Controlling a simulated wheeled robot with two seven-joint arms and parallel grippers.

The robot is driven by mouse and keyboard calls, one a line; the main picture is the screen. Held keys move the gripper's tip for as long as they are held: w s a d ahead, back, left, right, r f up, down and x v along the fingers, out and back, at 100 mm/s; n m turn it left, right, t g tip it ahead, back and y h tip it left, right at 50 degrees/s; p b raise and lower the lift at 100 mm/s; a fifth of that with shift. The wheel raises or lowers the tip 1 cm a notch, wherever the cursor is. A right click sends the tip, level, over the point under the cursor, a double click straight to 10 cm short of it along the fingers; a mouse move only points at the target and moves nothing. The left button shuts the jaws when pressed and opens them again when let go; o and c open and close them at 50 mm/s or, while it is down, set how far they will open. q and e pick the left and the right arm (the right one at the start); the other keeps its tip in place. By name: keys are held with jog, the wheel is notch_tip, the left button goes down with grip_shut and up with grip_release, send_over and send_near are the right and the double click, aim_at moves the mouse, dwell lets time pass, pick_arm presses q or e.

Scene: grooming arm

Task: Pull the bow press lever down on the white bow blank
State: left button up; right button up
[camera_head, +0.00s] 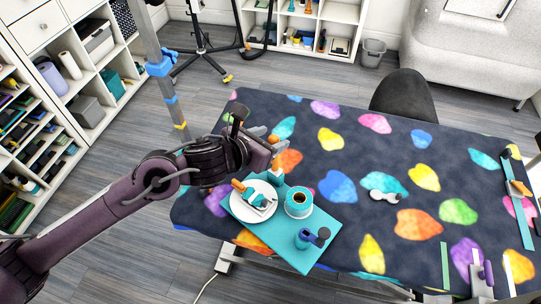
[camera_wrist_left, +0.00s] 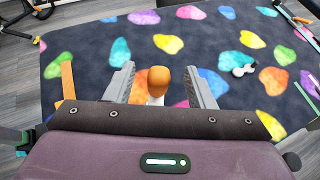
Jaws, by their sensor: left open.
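In the left wrist view an orange rounded knob (camera_wrist_left: 158,79) on a white stem stands between my left gripper's (camera_wrist_left: 158,84) two grey fingers, which are spread apart. I take it for the lever's end; I cannot tell if a finger touches it. In the head view my left gripper (camera_head: 275,152) is over the table's near left side, and its wrist hides part of what lies below. The teal tray (camera_head: 268,236) carries a white round plate (camera_head: 236,209) with an orange-handled teal and white item (camera_head: 257,199). I cannot make out the white bow blank for certain.
A teal-and-white roll (camera_head: 299,203) and a dark blue upright item (camera_head: 311,237) stand on the tray, close to the gripper. A white and grey item (camera_head: 384,195) lies on the patterned tabletop (camera_head: 345,205). The middle of the tabletop is mostly clear.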

pick_arm(q)
jog(key=v, duration=0.5)
jog(key=shift+s+a+p, duration=0.1)
jog(key=shift+s+p, duration=0.05)
jog(key=shift+p, duration=0.15)
jog(key=b+v, duration=0.1)
jog(key=v, duration=0.7)
